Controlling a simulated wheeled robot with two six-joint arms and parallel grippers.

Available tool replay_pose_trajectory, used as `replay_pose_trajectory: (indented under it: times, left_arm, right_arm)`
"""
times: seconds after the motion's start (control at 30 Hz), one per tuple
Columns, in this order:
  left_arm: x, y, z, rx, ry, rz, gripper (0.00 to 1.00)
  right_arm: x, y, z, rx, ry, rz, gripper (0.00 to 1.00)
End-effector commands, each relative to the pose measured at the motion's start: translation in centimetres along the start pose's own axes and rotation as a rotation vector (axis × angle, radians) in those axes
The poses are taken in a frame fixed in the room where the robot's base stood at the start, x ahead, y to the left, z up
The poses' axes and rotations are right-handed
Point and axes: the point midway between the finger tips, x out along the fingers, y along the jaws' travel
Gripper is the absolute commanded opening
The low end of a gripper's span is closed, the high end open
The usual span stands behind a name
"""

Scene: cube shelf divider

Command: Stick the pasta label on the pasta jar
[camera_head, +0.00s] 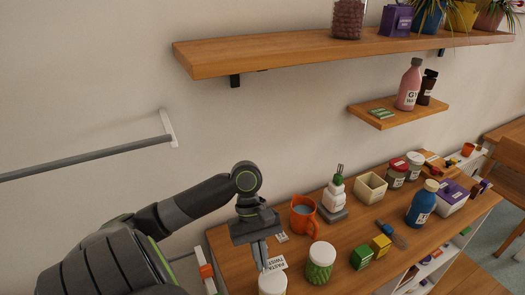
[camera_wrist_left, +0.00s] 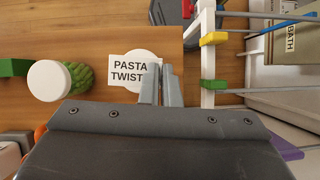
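The pasta label (camera_head: 276,263) is a white card with "PASTA TWIST" printed on it; it also shows in the left wrist view (camera_wrist_left: 125,72). My left gripper (camera_head: 265,266) points down with its fingers close together on the label's edge. In the left wrist view the fingers (camera_wrist_left: 164,88) cover the end of the text. A jar with a round white lid (camera_head: 272,283) is right below the label, and the label hides part of that lid (camera_wrist_left: 147,55). I cannot see this jar's contents or whether the label touches it. My right gripper is out of view.
A white-lidded jar with green contents (camera_head: 320,263) stands close to the right. An orange mug (camera_head: 303,216), a pump bottle (camera_head: 335,192), a green box (camera_head: 361,257) and a blue bottle (camera_head: 422,204) share the wooden top (camera_head: 340,280). Shelves (camera_head: 300,53) hang above.

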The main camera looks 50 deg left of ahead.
Motion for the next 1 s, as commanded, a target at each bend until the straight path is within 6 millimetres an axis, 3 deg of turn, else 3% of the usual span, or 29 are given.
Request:
replay_pose_trajectory:
  times: [0.23, 0.4, 0.63, 0.7, 1.0]
  left_arm:
    - [0.0, 0.0, 0.0, 0.000, 0.000, 0.000, 0.00]
    - [0.0, 0.0, 0.0, 0.000, 0.000, 0.000, 0.00]
    - [-0.3, 0.0, 0.3, -0.004, -0.001, -0.003, 0.00]
    - [0.9, 0.0, -0.3, -0.004, 0.000, -0.003, 0.00]
    - [3.0, 0.0, -1.5, -0.004, 0.000, -0.003, 0.00]
  right_arm:
    - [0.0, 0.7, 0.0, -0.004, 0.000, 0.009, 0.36]
    - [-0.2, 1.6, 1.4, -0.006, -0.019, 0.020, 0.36]
    - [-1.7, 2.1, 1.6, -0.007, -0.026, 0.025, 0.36]
    - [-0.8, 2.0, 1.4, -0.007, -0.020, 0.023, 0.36]
    - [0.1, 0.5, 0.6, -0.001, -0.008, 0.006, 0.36]
